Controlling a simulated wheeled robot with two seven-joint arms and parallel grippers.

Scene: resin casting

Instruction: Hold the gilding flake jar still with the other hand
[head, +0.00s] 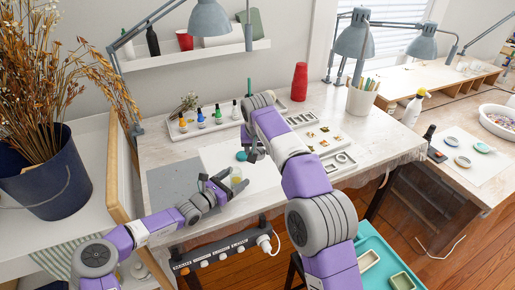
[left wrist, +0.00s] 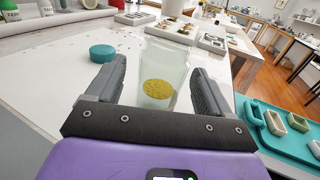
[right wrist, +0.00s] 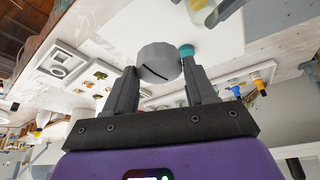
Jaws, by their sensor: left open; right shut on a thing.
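The gilding flake jar (head: 237,176) is a clear jar with yellow-gold flakes at its bottom, standing on the white sheet. In the left wrist view the jar (left wrist: 163,75) is between the spread fingers of my left gripper (head: 226,182), which is open around it. My right gripper (head: 252,150) is up and behind the jar. In the right wrist view it is shut on a grey round piece with a dark slit (right wrist: 157,60). A teal round lid (left wrist: 102,53) lies on the sheet near the jar; it also shows in the head view (head: 241,156).
Small bottles (head: 201,118) stand in a tray at the back left of the table. White trays with small pieces (head: 318,138) lie to the right. A red vase (head: 299,82) and a pencil cup (head: 361,99) stand behind. A grey mat (head: 173,181) lies at the left.

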